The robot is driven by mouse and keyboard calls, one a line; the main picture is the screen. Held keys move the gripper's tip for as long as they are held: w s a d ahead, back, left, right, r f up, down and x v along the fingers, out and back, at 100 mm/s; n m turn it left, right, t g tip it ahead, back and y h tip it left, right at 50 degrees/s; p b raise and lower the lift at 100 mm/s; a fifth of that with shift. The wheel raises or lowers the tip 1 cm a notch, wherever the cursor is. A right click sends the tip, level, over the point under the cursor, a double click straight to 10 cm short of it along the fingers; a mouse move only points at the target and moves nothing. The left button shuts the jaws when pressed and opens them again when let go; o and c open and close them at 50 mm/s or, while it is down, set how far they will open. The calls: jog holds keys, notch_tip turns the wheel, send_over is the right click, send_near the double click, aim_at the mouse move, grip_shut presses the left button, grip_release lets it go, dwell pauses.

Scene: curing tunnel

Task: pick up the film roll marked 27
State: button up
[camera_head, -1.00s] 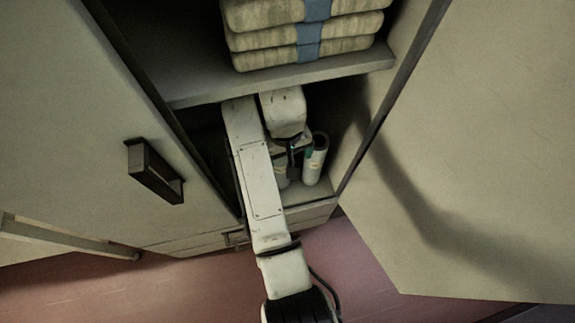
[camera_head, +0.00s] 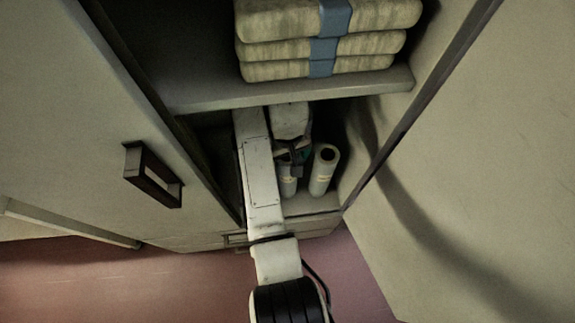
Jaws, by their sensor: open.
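Two pale film rolls stand upright in the lower compartment of the open cabinet. The marks are too small to read, so I cannot tell which roll is 27. My gripper (camera_head: 294,158) is open, at the top of the left roll and left of the right one. I cannot tell whether it touches or surrounds the left roll.
A shelf (camera_head: 300,92) above my gripper bears stacked pale bundles (camera_head: 320,45) with a blue band. Open doors flank the compartment: a left one with a dark handle (camera_head: 153,176) and a right one (camera_head: 470,180). My arm hides the compartment's left part.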

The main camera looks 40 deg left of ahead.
jog(key=shift+f, duration=1.1)
grip_shut()
